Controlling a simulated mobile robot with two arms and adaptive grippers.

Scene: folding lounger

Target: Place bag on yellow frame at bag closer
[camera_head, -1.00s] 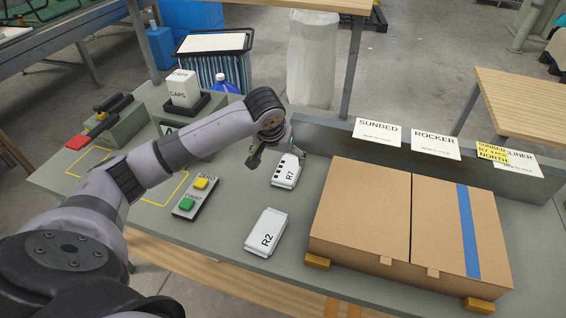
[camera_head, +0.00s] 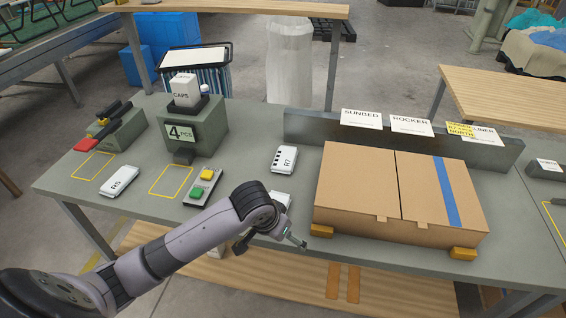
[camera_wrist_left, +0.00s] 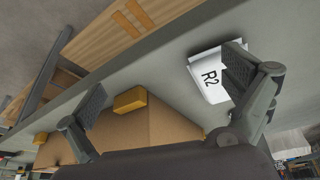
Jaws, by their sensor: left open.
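The yellow frame (camera_head: 95,167) at the bag closer (camera_head: 105,125), a grey block with a red part, looks empty. A second yellow frame (camera_head: 171,181) lies before the caps station. White bags lie on the table: R5 (camera_head: 119,182) between the frames, R7 (camera_head: 284,159) further right, and R2 (camera_head: 282,198), partly hidden behind my left arm. My left gripper (camera_head: 270,244) is open and empty near the table's front edge, close to R2. In the left wrist view, R2 (camera_wrist_left: 207,72) lies by one finger of the gripper (camera_wrist_left: 166,72), partly covered by it. My right gripper is not in view.
A button box (camera_head: 203,188) with yellow and green buttons stands left of my arm. The caps station (camera_head: 192,125) is behind it. A large cardboard box (camera_head: 400,195) on yellow blocks stands to the right, with a low panel carrying labels behind it.

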